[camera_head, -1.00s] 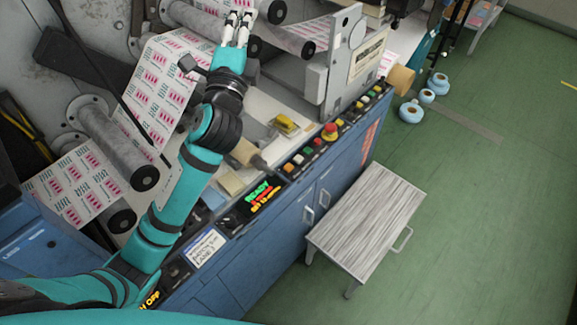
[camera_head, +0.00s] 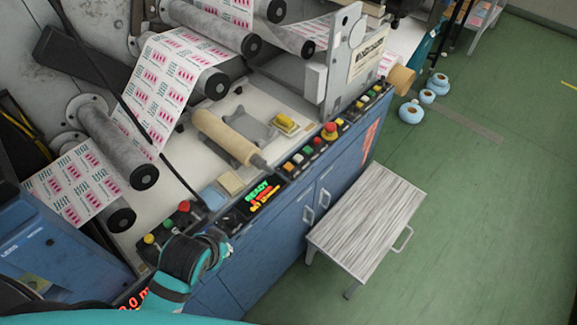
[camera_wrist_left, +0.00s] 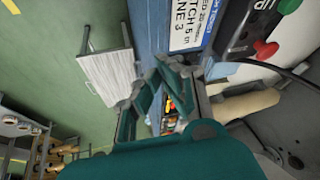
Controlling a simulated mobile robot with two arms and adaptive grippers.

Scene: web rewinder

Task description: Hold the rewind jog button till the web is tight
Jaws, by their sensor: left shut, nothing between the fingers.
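The web (camera_head: 165,95), white with red and green print, runs over grey rollers (camera_head: 115,145) at the left of the head view. A short panel with red (camera_head: 184,206) and yellow (camera_head: 149,239) buttons lies below it, and a longer button row (camera_head: 320,145) runs along the right of the bench edge. I cannot read which is the rewind jog button. My left gripper (camera_head: 222,247) is low at the cabinet's front edge, mostly hidden behind my wrist, shut and empty. Its teal fingers show in the left wrist view (camera_wrist_left: 158,85). My right gripper is out of view.
A lit READY display (camera_head: 258,193) sits between the button groups. A tan roll (camera_head: 225,136) and a yellow item (camera_head: 286,122) lie on the bench. A small wood-topped table (camera_head: 368,215) stands in front of the blue cabinet. Green floor is open at right.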

